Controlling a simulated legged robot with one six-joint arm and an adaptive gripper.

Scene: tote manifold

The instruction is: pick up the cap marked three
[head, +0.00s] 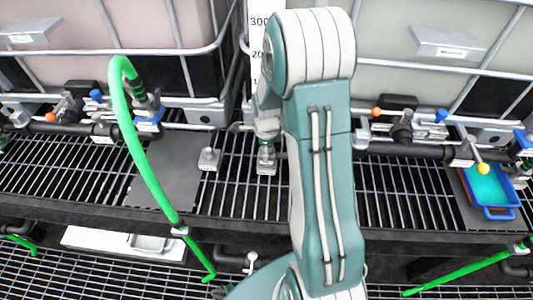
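Two small grey capped pieces with square bases stand on the dark grating. The left one (208,159) is at the edge of a dark mat, and the other (266,168) is to its right. No number is readable on either, so I cannot tell which is marked three. My gripper (267,142) is above the right piece, partly hidden by my arm. Its fingers are too small to show whether they are open or shut, or whether they touch the piece.
Tote pipes and valves (402,135) line the back. A green hose (143,160) arches over the left. A dark mat (165,175) lies on the grating. A blue tray (500,213) with teal liquid is at the right. Open grating (400,190) lies right of my arm.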

